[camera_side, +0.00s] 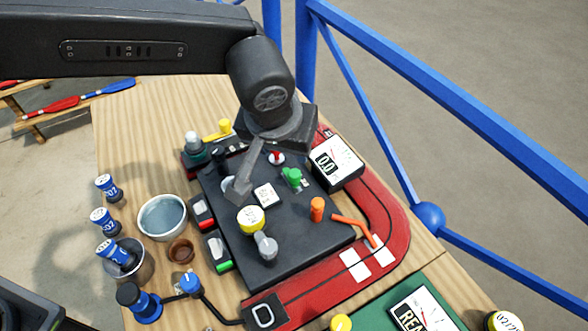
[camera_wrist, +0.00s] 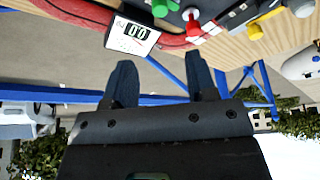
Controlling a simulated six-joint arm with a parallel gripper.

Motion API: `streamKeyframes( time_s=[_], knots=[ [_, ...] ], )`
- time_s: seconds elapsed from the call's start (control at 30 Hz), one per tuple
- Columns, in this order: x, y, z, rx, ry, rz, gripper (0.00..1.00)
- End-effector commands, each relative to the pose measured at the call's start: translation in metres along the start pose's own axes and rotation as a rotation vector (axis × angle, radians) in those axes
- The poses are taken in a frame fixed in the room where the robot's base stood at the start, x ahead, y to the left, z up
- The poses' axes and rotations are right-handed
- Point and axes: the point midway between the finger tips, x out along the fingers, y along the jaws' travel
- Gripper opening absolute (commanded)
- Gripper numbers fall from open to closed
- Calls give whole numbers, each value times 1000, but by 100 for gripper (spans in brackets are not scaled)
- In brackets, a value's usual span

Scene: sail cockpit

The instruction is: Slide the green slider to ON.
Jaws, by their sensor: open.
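A green knob (camera_side: 292,177), which looks like the green slider, stands on the black panel (camera_side: 285,235), right of the panel's centre in the side view. A small light label lies beside it. In the wrist view the green knob (camera_wrist: 160,8) is at the top edge, partly cut off. Its ON and OFF marks are not readable. My gripper (camera_side: 232,172) is above the panel, to the left of the green knob, with its fingers pointing down and apart from it. In the wrist view my gripper (camera_wrist: 162,78) is open with nothing between its fingers.
A gauge (camera_side: 335,162) reading 0.0 stands behind right. Bowls and blue-labelled items stand left. Blue rails run behind.

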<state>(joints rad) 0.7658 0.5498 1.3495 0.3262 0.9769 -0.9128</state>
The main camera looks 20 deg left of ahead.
Motion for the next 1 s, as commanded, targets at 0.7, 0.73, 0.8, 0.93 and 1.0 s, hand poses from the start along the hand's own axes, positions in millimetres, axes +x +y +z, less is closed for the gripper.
streamKeyframes(
  time_s=[0.7, 0.73, 0.8, 0.93, 1.0],
  knots=[
    [120, -1, 0, 0, -2, -2, 52],
    [124, 0, 0, 0, -2, -2, 52],
    [130, 0, 0, -1, -1, -1, 52],
    [136, 0, 0, 0, -1, 0, 52],
    [137, 0, 0, 0, 0, 0, 52]
  ],
)
